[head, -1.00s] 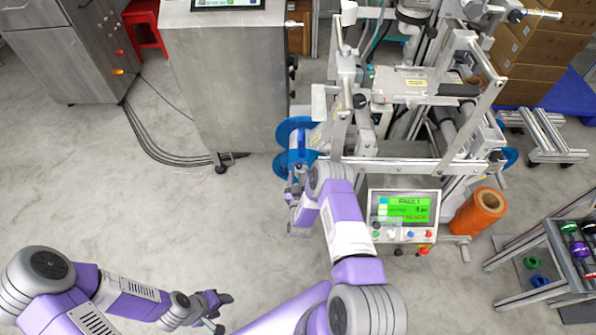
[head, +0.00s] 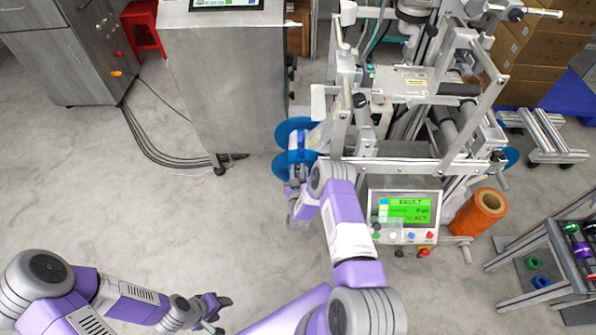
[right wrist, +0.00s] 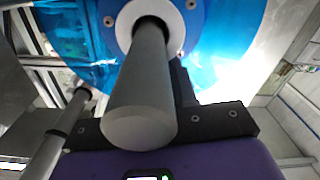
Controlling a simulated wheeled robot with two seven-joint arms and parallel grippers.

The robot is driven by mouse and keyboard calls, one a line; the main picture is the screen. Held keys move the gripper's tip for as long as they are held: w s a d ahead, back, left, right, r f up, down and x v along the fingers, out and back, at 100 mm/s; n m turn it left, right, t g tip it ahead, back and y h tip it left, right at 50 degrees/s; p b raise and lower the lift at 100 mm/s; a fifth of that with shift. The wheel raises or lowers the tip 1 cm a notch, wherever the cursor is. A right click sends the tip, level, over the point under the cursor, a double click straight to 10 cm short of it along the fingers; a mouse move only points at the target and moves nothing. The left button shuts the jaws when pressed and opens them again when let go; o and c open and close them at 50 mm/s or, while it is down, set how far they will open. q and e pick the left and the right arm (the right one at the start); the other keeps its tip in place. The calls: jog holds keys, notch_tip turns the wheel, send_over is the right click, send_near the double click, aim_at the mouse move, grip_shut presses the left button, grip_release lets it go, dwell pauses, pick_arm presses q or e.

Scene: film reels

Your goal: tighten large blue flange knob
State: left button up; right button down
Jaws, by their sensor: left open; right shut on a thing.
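Two blue flanges, one behind the other, are on the left side of the machine; the nearer large blue flange (head: 287,161) also shows in the right wrist view (right wrist: 230,50). It has a white hub (right wrist: 125,22), and a thick grey shaft (right wrist: 145,95) sticks out toward that camera. My right gripper (head: 295,183) is up against this flange. It is shut on what appears to be the flange knob; the shaft and the gripper hide the knob and most of the grip. My left gripper (head: 222,307) is open and empty, low over the floor, away from the machine.
A control box (head: 404,215) with a green screen is right of my right arm. An orange roll (head: 478,214) stands beside it. A grey cabinet (head: 225,80) is close left of the flanges.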

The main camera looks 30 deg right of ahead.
jog(key=shift+a, duration=0.1)
jog(key=shift+w+a+f+m+g+h, duration=0.15)
jog(key=shift+m+g+h, duration=0.45)
jog(key=shift+m+h, duration=0.35)
jog(key=shift+w+a+m+g+h, duration=0.1)
jog(key=shift+m+g+h, duration=0.55)
jog(key=shift+h, duration=0.5)
jog(key=shift+w+m+g+h, duration=0.1)
jog(key=shift+m+g+h, duration=1.2)
jog(key=shift+h, duration=0.2)
jog(key=shift+g+h, duration=0.25)
jog(key=shift+h, duration=0.05)
jog(key=c, duration=0.9)
grip_release()
jog(key=shift+w, duration=0.1)
jog(key=shift+t, duration=0.5)
